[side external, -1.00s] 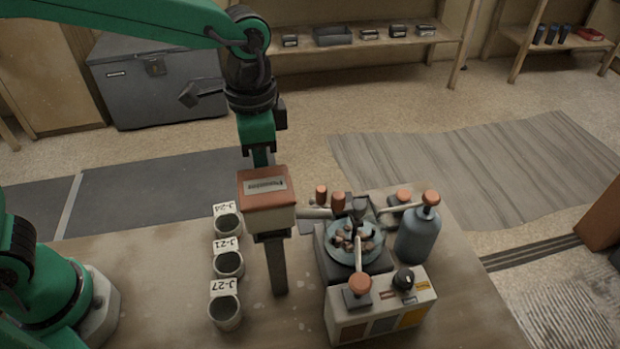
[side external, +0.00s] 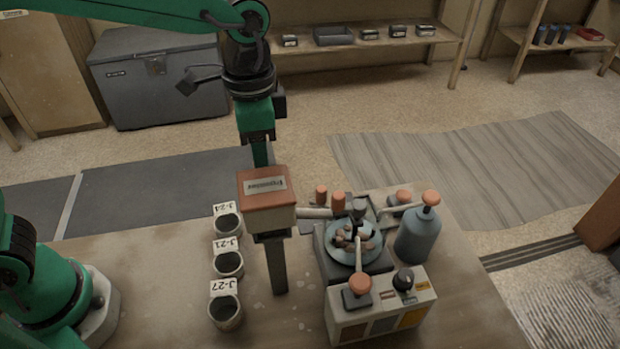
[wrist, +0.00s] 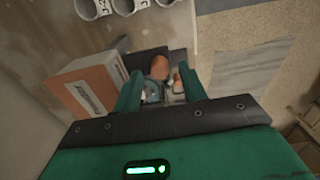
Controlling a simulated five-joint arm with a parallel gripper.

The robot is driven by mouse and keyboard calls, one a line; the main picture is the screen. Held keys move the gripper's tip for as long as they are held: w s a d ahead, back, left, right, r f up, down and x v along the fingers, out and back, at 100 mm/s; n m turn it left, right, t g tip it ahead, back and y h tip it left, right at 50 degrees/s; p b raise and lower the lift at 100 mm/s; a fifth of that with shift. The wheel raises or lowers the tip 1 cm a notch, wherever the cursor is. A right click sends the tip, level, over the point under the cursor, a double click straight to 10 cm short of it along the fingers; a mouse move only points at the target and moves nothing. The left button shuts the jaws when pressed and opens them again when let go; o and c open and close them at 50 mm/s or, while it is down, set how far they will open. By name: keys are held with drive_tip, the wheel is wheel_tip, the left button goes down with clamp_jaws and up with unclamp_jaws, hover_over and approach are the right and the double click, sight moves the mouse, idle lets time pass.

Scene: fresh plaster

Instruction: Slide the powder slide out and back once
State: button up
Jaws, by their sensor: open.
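A box with a red-brown top and a label (side external: 267,186) stands on a dark post at the table's middle. A pale bar (side external: 314,212) sticks out from its right side, with orange knobs (side external: 338,203) close by. I cannot tell for sure which part is the powder slide. My gripper comes down behind the box in the side view, its fingertips hidden there. In the wrist view my gripper (wrist: 159,80) is open, with orange knobs (wrist: 135,64) beyond and between its fingers. I see nothing held. The box (wrist: 88,92) is left of the fingers.
A mixing unit with a round bowl (side external: 341,252) and levers stands right of the box. A blue-grey bottle (side external: 419,234) stands beside it. Three labelled cups (side external: 228,264) line the table left of the post. The table's left part is mostly clear.

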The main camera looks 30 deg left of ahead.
drive_tip(key=shift+r, duration=3.05)
drive_tip(key=shift+s+a+r, duration=0.1)
drive_tip(key=shift+a, duration=0.3)
drive_tip(key=s+a+f+n+t, duration=0.1)
drive_tip(key=s+a+n, duration=0.3)
drive_tip(key=a, duration=0.5)
drive_tip(key=s+a+f+n+t, duration=0.2)
drive_tip(key=s+a+n+t, duration=0.2)
drive_tip(key=s+a, duration=0.3)
drive_tip(key=a+n, duration=0.1)
drive_tip(key=a, duration=0.2)
drive_tip(key=shift+s+t, duration=0.15)
drive_tip(key=shift+t, duration=0.15)
drive_tip(key=shift+c, duration=0.2)
